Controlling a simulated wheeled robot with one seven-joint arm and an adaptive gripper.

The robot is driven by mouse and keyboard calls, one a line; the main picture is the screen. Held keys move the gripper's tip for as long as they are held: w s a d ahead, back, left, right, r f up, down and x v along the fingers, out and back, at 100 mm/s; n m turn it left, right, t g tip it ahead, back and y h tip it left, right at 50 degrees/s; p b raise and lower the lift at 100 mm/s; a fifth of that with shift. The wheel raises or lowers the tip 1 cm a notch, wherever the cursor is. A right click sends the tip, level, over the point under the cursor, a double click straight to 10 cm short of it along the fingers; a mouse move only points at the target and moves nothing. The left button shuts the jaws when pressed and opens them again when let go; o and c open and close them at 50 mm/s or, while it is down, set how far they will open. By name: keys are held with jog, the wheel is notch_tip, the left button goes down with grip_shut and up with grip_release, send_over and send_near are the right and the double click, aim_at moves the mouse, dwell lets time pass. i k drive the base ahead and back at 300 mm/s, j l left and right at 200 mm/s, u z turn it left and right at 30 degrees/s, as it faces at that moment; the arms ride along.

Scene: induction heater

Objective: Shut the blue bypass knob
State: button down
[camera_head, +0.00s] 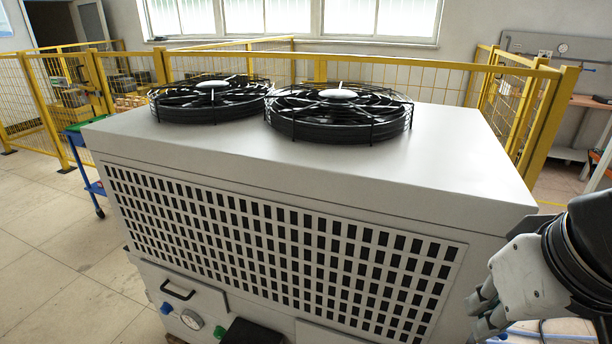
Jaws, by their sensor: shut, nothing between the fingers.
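A small blue knob (166,308) sits low on the front of the large grey cabinet (225,170), at the lower left. Whether it is open or shut is too small to tell. A round dial gauge (191,319) is just right of it, and a green knob (219,332) is further right. My gripper (479,309) is at the lower right, beside the cabinet's right end, far from the blue knob. Its fingers are together and hold nothing.
A black bar handle (179,291) sticks out above the blue knob. A black box (252,333) juts out right of the green knob. Two black fans (338,112) stand on the cabinet top. Yellow fencing (455,82) runs behind. The floor at left is clear.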

aim_at(166, 309)
jog(key=u, duration=1.3)
jog(key=j+z, duration=0.15)
jog(key=j, duration=0.35)
jog(key=j+z, duration=0.15)
jog(key=j, duration=0.4)
jog(key=k+j+z, duration=0.2)
jog(key=j, duration=0.3)
jog(key=i+j+z, duration=0.15)
jog(key=i+j, duration=0.3)
jog(key=i, duration=0.25)
jog(key=i+j+z, duration=0.15)
jog(key=i+j, duration=0.35)
jog(key=i, duration=0.15)
